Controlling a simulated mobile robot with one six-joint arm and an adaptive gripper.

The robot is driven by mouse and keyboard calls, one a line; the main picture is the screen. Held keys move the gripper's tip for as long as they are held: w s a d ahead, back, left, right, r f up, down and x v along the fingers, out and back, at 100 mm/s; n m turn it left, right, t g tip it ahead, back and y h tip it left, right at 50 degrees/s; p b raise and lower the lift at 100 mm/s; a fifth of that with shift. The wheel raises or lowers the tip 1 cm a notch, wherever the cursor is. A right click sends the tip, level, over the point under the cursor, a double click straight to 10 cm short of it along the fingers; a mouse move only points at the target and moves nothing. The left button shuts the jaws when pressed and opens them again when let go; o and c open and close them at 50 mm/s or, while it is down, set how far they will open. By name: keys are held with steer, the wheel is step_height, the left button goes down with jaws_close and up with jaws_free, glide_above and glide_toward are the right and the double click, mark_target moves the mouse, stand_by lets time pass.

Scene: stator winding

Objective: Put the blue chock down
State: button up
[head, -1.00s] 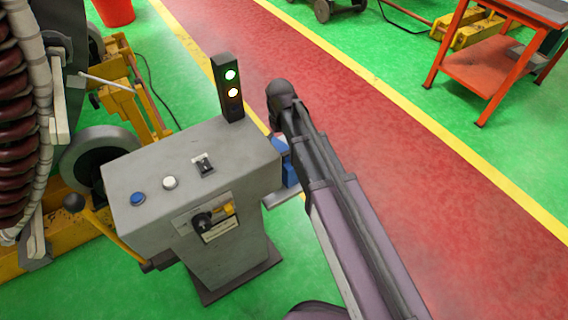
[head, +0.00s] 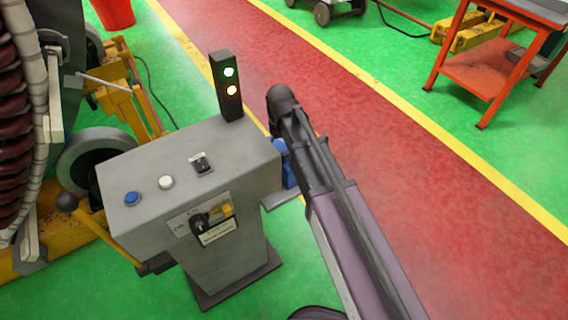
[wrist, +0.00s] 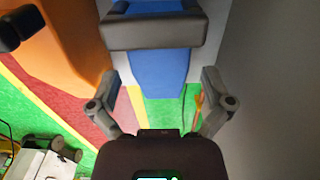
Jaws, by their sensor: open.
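The blue chock (wrist: 160,70) is at the top middle of the wrist view, with a dark grey bar (wrist: 152,31) across it. In the head view a little of the blue chock (head: 289,172) shows at the right side of the grey console, over a small grey shelf (head: 280,199); my arm hides the rest. My gripper (wrist: 162,85) is open, its fingers apart to either side of the chock's near end. I cannot tell whether either finger touches it. In the head view my gripper is hidden behind my arm.
An orange block (wrist: 62,45) stands left of the chock, and a grey surface (wrist: 268,90) fills the right of the wrist view. The console (head: 190,175) has buttons and a lit signal tower (head: 229,88). A red walkway (head: 400,150) is clear.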

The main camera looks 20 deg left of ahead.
mark_target(281, 150)
steer(key=shift+f+b, duration=1.25)
steer(key=shift+f, duration=0.3)
steer(key=c, duration=1.1)
